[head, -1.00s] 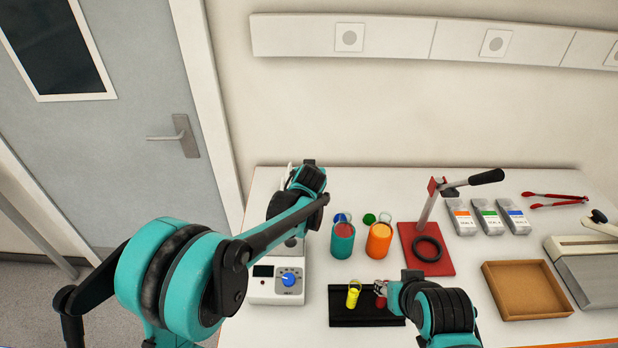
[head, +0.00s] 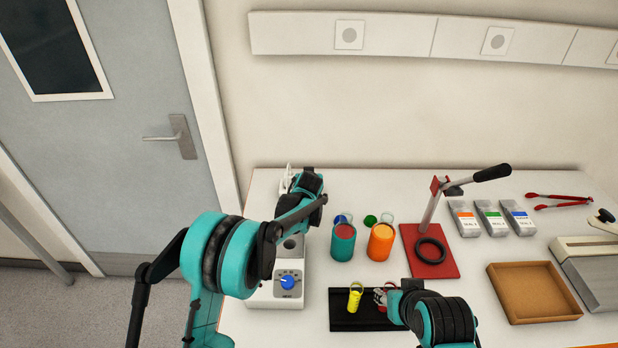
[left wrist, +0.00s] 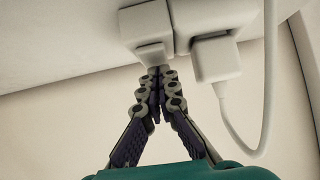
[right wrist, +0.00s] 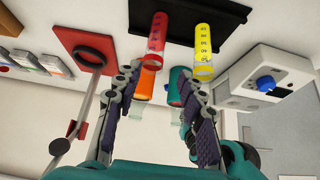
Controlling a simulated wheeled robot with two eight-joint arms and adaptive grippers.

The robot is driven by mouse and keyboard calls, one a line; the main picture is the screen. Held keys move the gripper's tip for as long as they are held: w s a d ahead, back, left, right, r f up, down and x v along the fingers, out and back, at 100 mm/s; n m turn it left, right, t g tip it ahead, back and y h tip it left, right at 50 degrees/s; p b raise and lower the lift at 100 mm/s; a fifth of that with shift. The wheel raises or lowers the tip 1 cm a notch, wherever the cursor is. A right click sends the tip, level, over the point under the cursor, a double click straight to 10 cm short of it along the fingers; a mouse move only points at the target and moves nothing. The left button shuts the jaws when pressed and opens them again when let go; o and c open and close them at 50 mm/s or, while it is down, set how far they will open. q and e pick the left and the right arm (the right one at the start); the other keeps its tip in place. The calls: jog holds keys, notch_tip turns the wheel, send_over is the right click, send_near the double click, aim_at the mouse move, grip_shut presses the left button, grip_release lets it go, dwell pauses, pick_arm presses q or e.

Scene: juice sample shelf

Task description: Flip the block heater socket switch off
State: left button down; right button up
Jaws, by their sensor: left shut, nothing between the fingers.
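The block heater (head: 262,291) is a white box with a blue knob at the table's left side. It also shows in the right wrist view (right wrist: 285,66). The white socket (left wrist: 198,15) fills the top of the left wrist view, with a plug (left wrist: 215,60) and cable on its right. My left gripper (left wrist: 157,75) is shut and empty, its tips right at a small white piece (left wrist: 153,54) under the socket's left part. I cannot tell the switch's position or whether the tips touch it.
A yellow vial (head: 355,298) stands in the black rack (head: 345,323). Teal (head: 342,245) and orange (head: 381,243) cups stand behind it. A red press stand (head: 433,263), several pouches and a brown tray (head: 530,290) lie to the right.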

dwell(0.3)
pick_arm(q)
jog(key=shift+w+g+p, duration=0.2)
jog(key=shift+g+p, duration=0.1)
jog(key=shift+p, duration=0.05)
jog(key=shift+f, duration=0.2)
jog(key=shift+w+r, duration=0.25)
jog(key=shift+w, duration=0.5)
